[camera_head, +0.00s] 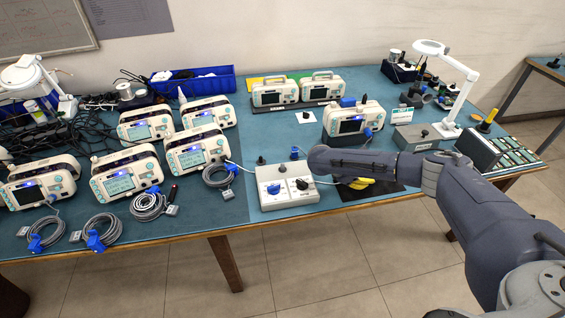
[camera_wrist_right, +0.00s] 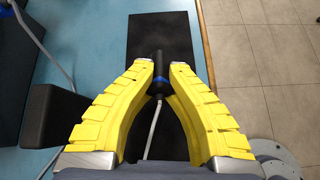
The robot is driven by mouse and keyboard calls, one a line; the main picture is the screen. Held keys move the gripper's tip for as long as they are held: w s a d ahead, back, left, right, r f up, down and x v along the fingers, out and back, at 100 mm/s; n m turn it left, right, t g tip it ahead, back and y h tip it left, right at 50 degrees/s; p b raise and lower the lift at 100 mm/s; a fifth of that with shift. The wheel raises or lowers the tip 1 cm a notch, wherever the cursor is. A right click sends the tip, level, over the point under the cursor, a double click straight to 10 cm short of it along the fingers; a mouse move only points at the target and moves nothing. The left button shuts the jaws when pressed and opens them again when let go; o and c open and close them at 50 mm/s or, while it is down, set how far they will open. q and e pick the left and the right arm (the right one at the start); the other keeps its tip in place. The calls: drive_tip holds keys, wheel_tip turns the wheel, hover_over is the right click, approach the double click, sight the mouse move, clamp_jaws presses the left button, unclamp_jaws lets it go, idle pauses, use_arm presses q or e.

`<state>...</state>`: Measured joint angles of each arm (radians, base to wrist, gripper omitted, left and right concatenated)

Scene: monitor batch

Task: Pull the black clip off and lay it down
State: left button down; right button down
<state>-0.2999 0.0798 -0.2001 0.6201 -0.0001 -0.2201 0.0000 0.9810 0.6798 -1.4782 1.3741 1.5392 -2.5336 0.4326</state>
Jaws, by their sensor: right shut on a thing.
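My right gripper, with yellow fingers (camera_head: 361,183), reaches down over the black mat (camera_head: 388,188) at the table's front edge; my arm hides most of it. In the right wrist view its fingertips (camera_wrist_right: 162,72) are shut on a black piece with a blue band (camera_wrist_right: 158,60), which looks like the black clip. A grey cable (camera_wrist_right: 152,132) runs from this piece back between the fingers. The mat lies below it (camera_wrist_right: 170,28); I cannot tell whether they touch. A grey test box (camera_head: 284,200) with blue and black parts on top stands left of the gripper. My left gripper is out of view.
Several monitors (camera_head: 124,174) with coiled cables fill the left of the table. A monitor on a dark stand (camera_head: 350,122) is behind my right arm. A grey box (camera_head: 416,138) and a white lamp (camera_head: 456,105) are at the right. The floor lies beyond the front edge.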

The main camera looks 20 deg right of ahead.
drive_tip(key=shift+f, duration=0.5)
drive_tip(key=c, duration=1.3)
unclamp_jaws()
drive_tip(key=shift+v, duration=6)
